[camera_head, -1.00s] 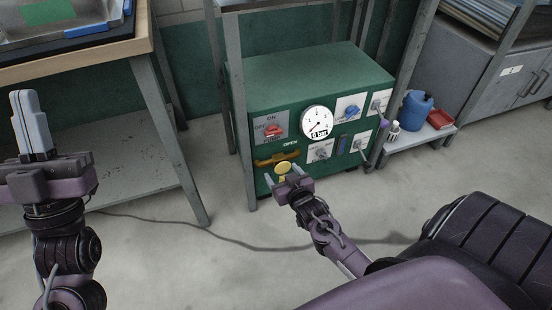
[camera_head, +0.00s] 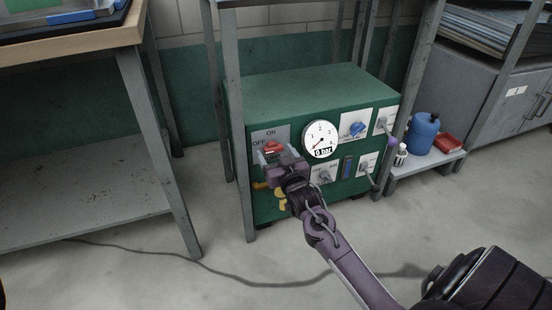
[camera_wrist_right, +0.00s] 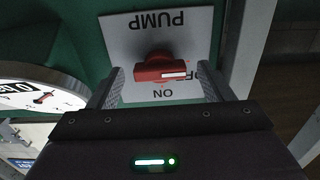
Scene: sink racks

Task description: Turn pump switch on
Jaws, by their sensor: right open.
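The red pump switch (camera_head: 272,147) sits on a grey plate marked ON and OFF on the green pump box (camera_head: 320,85). In the right wrist view the red switch knob (camera_wrist_right: 160,70) shows on the plate (camera_wrist_right: 160,28) marked PUMP, and its white mark points toward OFF. My right gripper (camera_head: 280,156) is open in front of the plate, with one finger on each side of the knob in the wrist view (camera_wrist_right: 160,88). I cannot tell whether the fingers touch the knob. My left gripper is out of view.
A round gauge (camera_head: 320,139) reading 0 bar is right of the switch. A blue knob (camera_head: 357,129), other switches and a yellow valve handle (camera_head: 281,199) are on the same front. Table legs (camera_head: 232,130) stand close at the box's left.

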